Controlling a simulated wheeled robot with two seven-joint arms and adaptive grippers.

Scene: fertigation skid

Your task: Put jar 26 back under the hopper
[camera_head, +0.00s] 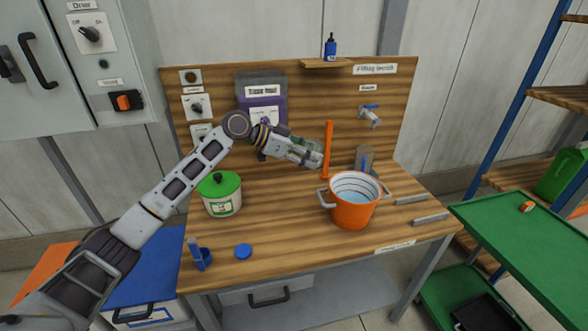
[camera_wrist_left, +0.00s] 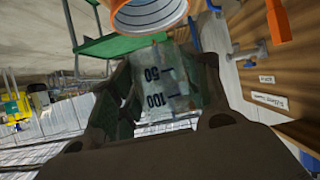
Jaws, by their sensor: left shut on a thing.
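My left gripper (camera_head: 316,155) is shut on a clear measuring cup (camera_wrist_left: 160,90) with 50 and 100 marks. It holds the cup above the bench, behind and left of the orange bucket (camera_head: 353,210). The cup's contents cannot be made out. A white jar with a green lid (camera_head: 222,196) stands at the bench's left; its label is too small to read. The dark hopper with a purple front (camera_head: 262,105) is on the back board, partly hidden below by my left arm. My right gripper is not in view.
The bucket's rim also shows in the left wrist view (camera_wrist_left: 150,14). An orange stick (camera_head: 327,150) stands by the back board, and a clear vessel (camera_head: 364,159) behind the bucket. A blue disc (camera_head: 243,251) and a blue holder (camera_head: 201,258) are at the front left. The front middle is clear.

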